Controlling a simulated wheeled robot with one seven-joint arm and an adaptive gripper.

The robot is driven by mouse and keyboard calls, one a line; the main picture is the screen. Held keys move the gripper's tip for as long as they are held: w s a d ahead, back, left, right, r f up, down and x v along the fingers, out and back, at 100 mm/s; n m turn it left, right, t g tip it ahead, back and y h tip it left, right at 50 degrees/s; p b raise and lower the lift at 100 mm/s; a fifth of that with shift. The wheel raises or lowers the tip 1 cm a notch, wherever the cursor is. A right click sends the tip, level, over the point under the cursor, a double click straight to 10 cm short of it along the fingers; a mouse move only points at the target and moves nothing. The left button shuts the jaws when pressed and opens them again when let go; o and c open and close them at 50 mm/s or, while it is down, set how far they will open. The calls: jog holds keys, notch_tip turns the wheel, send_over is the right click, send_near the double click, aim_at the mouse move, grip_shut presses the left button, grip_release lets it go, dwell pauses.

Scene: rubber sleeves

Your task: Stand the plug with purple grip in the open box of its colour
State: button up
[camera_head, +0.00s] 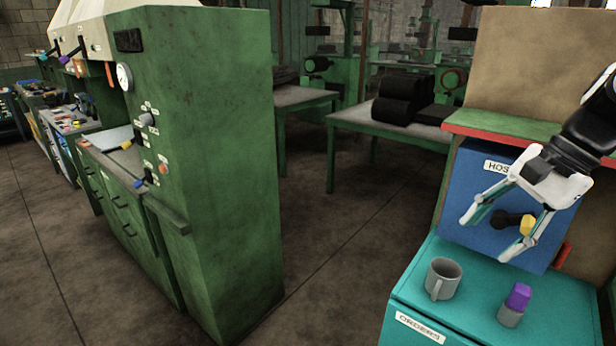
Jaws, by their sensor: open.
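No open purple box can be made out.
A grey mug (444,280) stands left of the plug. Behind is a blue panel (480,180) with a partly hidden label, under a red-edged shelf (490,123). A tall green machine (215,150) stands at left. Open floor (350,240) lies between.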

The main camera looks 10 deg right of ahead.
jog(key=d+f+m+t+y+b, duration=0.1)
jog(key=d+f+m, duration=0.2)
jog(key=d, duration=0.4)
jog(key=d+f+m+t+y+b, duration=0.1)
jog(key=d+f+m, duration=0.25)
jog(key=d, duration=0.25)
jog(key=m+t+y+b, duration=0.1)
jog(key=m+t, duration=0.3)
jog(key=m, duration=0.3)
send_near(527, 290)
jog(key=shift+n, duration=0.25)
jog(key=x, duration=1)
jog(key=shift+w+a+f, duration=0.2)
jog(key=shift+w+f, duration=0.05)
grip_shut()
